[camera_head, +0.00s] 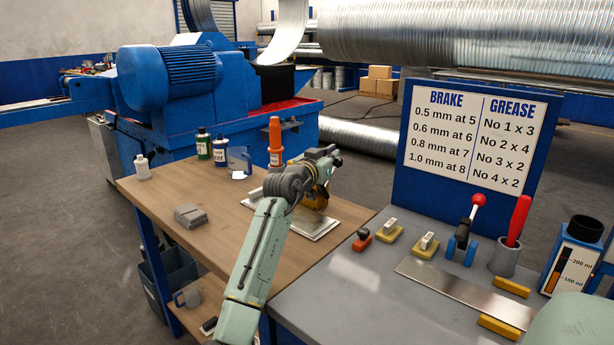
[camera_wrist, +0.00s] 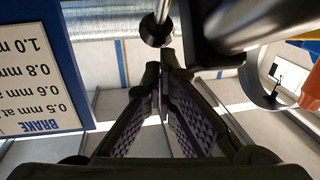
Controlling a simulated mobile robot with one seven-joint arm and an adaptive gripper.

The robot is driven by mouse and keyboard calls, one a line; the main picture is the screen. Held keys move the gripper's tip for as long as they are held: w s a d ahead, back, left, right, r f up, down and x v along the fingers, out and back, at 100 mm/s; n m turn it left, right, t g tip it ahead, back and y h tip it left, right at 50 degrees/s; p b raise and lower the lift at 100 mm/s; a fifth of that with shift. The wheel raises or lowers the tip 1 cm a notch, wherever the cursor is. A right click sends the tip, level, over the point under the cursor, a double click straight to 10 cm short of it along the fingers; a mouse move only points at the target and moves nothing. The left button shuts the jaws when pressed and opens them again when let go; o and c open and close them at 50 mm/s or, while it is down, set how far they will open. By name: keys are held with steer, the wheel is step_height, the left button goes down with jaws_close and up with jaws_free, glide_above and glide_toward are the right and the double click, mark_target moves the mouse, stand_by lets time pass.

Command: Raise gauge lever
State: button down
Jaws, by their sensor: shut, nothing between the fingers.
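My gripper (camera_wrist: 165,62) is shut and empty in the wrist view, its dark padded fingers meeting at the tips. A shiny rod with a dark rounded end (camera_wrist: 154,31) lies just beyond the fingertips; it looks like the gauge lever, but I cannot tell whether they touch. A large dark body (camera_wrist: 226,25) and a metal ring (camera_wrist: 250,86) beside it look like parts of the gauge. In the head view my gripper (camera_head: 327,160) is over the flat metal plate (camera_head: 318,227) on the wooden table. My arm and gripper hide most of the gauge there.
A grey block (camera_head: 188,216) lies on the wooden table (camera_head: 160,190). The grey bench holds a red-knobbed lever (camera_head: 473,211) and metal strip (camera_head: 460,290). A blue-framed sign (camera_head: 470,140) stands behind.

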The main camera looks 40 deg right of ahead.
steer(key=shift+d+f+y+p, duration=0.15)
steer(key=shift+d+y+p, duration=0.55)
steer(key=shift+d, duration=0.15)
steer(key=shift+d+f, duration=0.1)
steer(key=shift+f, duration=0.15)
steer(key=s+a+r+b, duration=0.1)
steer(key=s+a+r, duration=0.2)
steer(key=a+r, duration=0.5)
step_height(320, 180, up, 4)
steer(key=shift+a+f, duration=0.2)
steer(key=shift+a, duration=0.1)
steer(key=shift+s, duration=0.15)
